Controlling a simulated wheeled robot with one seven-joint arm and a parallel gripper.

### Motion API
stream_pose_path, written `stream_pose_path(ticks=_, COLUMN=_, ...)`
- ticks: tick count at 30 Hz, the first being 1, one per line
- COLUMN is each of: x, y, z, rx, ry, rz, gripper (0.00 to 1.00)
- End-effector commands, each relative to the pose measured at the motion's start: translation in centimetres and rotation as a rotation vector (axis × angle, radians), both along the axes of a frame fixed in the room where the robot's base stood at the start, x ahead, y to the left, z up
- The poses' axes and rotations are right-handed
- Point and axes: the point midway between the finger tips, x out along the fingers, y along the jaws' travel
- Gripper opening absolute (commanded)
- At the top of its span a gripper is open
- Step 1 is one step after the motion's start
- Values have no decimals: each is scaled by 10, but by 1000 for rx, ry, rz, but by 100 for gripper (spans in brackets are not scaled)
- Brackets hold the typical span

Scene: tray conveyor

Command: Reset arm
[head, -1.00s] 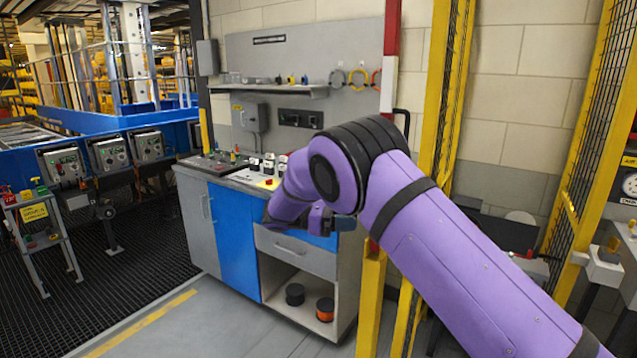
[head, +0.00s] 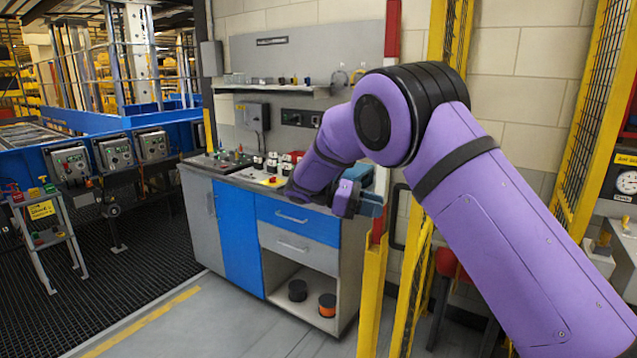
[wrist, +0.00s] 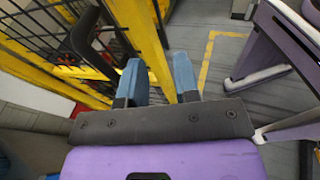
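My purple arm reaches in from the right in the head view, bent at a black-banded elbow. My gripper (head: 372,202) is at the right end of the workbench, near the yellow guard post, and is partly hidden by my arm. In the wrist view my gripper (wrist: 160,82) shows two blue fingers standing apart with floor and yellow frame visible between them. Nothing is held between them.
A workbench (head: 292,237) with blue and grey fronts stands in the middle, with small parts on top. Yellow guard frames (head: 374,290) stand close to my gripper. Control boxes (head: 115,152) line the conveyor at left. The floor before the bench is clear.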

Motion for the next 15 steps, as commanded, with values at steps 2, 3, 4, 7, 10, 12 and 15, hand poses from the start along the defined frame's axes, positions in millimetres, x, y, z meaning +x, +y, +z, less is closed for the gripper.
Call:
stream_pose_path(ticks=2, x=-6, y=-14, z=13, rx=45, ry=-27, rz=-19, gripper=29)
stream_pose_path(ticks=3, x=-9, y=-21, z=19, rx=72, ry=-44, rz=-30, gripper=29)
stream_pose_path(ticks=4, x=-12, y=-28, z=24, rx=92, ry=-56, rz=-38, gripper=29)
stream_pose_path(ticks=7, x=-25, y=-48, z=41, rx=170, ry=-109, rz=-72, gripper=29)
stream_pose_path(ticks=10, x=-40, y=-67, z=55, rx=246, ry=-161, rz=-103, gripper=29)
stream_pose_path(ticks=12, x=-50, y=-78, z=65, rx=295, ry=-201, rz=-127, gripper=29)
stream_pose_path(ticks=15, x=-67, y=-95, z=77, rx=364, ry=-257, rz=-163, gripper=29)
